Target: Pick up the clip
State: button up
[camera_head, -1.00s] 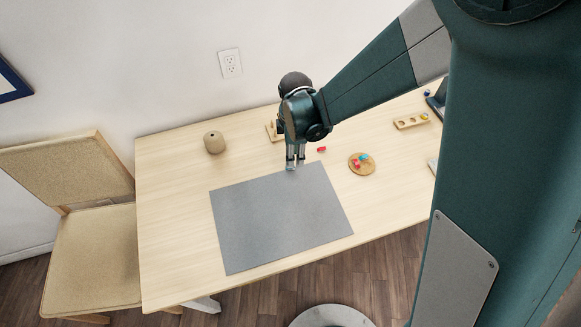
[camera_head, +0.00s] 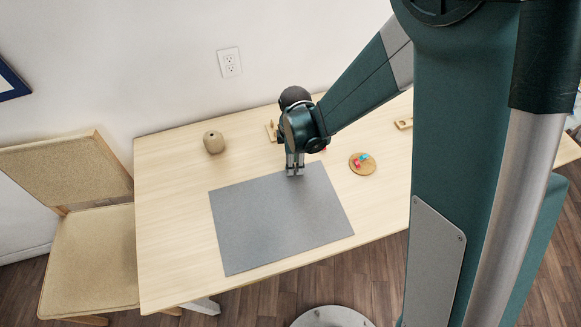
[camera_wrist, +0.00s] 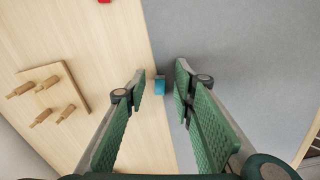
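A small blue clip (camera_wrist: 160,86) with a greyish end lies at the edge of the grey mat (camera_wrist: 225,40) in the wrist view. My gripper (camera_wrist: 161,78) is open, with one green-padded finger on each side of the clip. Both fingers look apart from it. In the head view my gripper (camera_head: 295,173) points down at the mat's far edge. The clip is hidden or too small to make out there.
A round wooden dish (camera_head: 362,169) with red and blue pieces stands to the right. A small red piece (camera_head: 323,151) lies behind my gripper. A pegged wooden board (camera_wrist: 50,92) and a tan round object (camera_head: 214,142) are nearby. The mat is clear.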

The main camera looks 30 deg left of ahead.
jog(key=c, duration=0.7)
jog(key=shift+r, duration=0.2)
notch_tip(320, 180, up, 10)
jog(key=p, duration=0.1)
jog(key=shift+f+p, duration=0.2)
jog(key=shift+p, duration=0.1)
dwell(0.8)
